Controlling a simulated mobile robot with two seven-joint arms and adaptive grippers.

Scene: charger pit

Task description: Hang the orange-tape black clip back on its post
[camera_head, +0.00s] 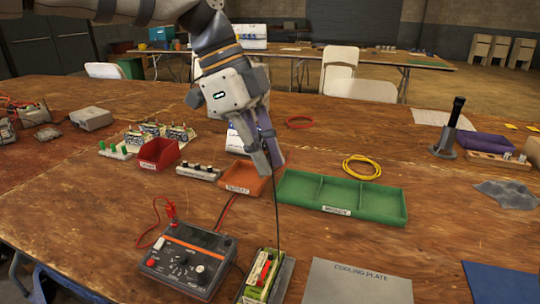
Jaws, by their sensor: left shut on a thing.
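My left gripper (269,168) comes down from the top left and is shut, fingers pointing down, above the table behind the charger. A thin black lead (277,215) runs from its fingertips down toward the green battery pack (262,276). The black clip at the fingertips is mostly hidden by the fingers, and its orange tape cannot be made out. The charger (188,260), a dark box with knobs and an orange stripe, stands at the front left. A red clip (170,209) stands at its back edge with a red lead. My right gripper is not in view.
An orange-red tray (243,190) lies just below the gripper, with a green divided tray (340,207) to its right. A red bin (158,154), a yellow cable coil (362,168), a grey cooling plate (357,283) and a dark upright stand (445,140) are nearby.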

